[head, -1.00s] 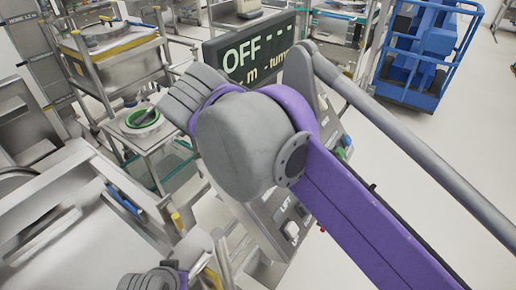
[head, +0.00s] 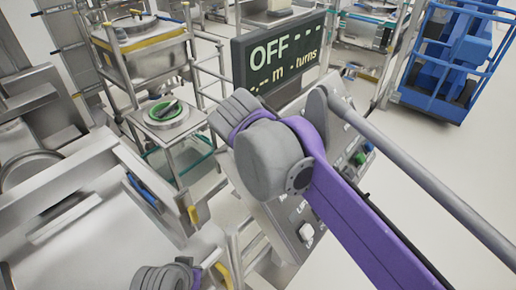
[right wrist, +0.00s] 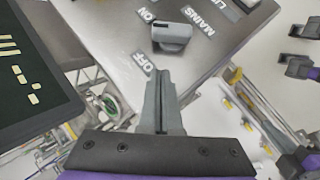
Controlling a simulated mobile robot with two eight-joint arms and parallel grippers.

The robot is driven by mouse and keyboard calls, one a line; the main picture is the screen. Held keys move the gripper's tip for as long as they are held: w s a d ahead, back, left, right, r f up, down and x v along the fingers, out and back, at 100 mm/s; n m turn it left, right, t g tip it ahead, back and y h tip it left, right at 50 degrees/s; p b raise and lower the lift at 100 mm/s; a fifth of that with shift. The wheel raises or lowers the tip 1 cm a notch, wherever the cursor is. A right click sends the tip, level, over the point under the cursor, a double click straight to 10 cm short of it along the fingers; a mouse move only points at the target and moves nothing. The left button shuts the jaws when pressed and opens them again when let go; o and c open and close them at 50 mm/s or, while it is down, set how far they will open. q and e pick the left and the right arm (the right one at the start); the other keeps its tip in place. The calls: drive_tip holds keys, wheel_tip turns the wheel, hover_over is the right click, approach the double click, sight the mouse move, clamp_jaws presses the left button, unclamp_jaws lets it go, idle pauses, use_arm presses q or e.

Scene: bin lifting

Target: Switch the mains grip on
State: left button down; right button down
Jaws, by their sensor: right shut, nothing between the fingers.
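The mains grip is a dark grey knob (right wrist: 172,37) on the sloping metal panel (right wrist: 118,45) in the right wrist view. The labels ON, OFF and MAINS are printed around it. I cannot tell which label it points at. My right gripper (right wrist: 160,76) is shut and empty, its fingertips close to the OFF label and just short of the knob in the picture. I cannot tell whether they touch the panel. In the head view my right arm hides the knob and the gripper. The display (head: 284,58) reads OFF. My left gripper is not clearly in view.
The panel carries a green button (head: 360,159), a blue button and a white switch (head: 306,231). A steel stand (head: 165,120) with a green ring stands left of it, and a blue cage (head: 440,60) at the upper right.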

drive_tip(key=w+d+f, duration=0.1)
drive_tip(key=d+f, duration=0.1)
drive_tip(key=f, duration=0.1)
drive_tip(key=shift+w+d, duration=0.2)
drive_tip(key=shift+w, duration=0.2)
drive_tip(key=shift+w+d+f, duration=0.15)
drive_tip(key=shift+d+f, duration=0.15)
drive_tip(key=shift+d, duration=0.15)
use_arm(q)
drive_tip(key=shift+w+r+p, duration=0.35)
drive_tip(key=shift+r+p, duration=0.05)
drive_tip(key=shift+r, duration=0.15)
use_arm(e)
drive_tip(key=shift+w+d+r+m+g, duration=0.1)
drive_tip(key=shift+w+r+m+g, duration=0.1)
drive_tip(key=shift+m+g, duration=0.3)
use_arm(q)
drive_tip(key=shift+w+r, duration=0.1)
drive_tip(key=shift+w, duration=0.1)
use_arm(e)
drive_tip(key=shift+w, duration=0.1)
